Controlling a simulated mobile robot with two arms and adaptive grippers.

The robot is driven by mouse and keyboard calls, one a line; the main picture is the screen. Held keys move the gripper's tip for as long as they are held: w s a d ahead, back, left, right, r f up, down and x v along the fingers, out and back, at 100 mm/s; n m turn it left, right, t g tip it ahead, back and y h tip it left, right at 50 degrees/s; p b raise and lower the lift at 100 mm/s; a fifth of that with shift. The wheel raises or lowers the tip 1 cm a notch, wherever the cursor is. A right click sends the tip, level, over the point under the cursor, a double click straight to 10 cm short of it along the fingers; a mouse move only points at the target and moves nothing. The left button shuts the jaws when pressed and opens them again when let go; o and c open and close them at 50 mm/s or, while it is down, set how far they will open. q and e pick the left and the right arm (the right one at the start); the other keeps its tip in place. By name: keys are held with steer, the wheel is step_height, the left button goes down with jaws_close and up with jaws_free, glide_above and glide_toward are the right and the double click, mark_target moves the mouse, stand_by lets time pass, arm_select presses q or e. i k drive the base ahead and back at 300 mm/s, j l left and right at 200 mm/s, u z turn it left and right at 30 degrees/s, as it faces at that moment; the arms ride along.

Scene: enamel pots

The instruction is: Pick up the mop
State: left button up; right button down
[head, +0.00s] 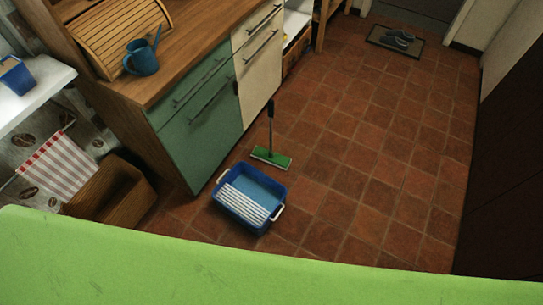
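The mop stands on the tiled floor in front of the cabinets, with a flat green head (271,157) and a thin grey pole with a dark grip (271,108) rising nearly upright. It is close to the corner of the green and cream cabinet fronts. A blue mop tray (226,200) with a white ribbed wringer and light handles sits on the floor just nearer than the mop head, apart from it. Neither of my grippers is in the head view.
Wooden counter with green (202,125) and cream cabinets (258,70) stands left of the mop. A blue watering can (143,60) is on it. A brown wooden box (110,195) lies lower left. A light green surface (200,275) crosses the foreground. Floor (370,150) to the right is clear.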

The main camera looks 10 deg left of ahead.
mark_target(277, 161)
steer(key=i+l+u, duration=0.15)
steer(key=l, duration=0.15)
steer(key=i+l+u, duration=0.15)
steer(key=l, duration=0.2)
steer(key=i+l+u, duration=0.2)
steer(key=l+u, duration=0.15)
steer(key=l, duration=0.3)
steer(key=i+l+u, duration=0.15)
steer(key=l, duration=0.25)
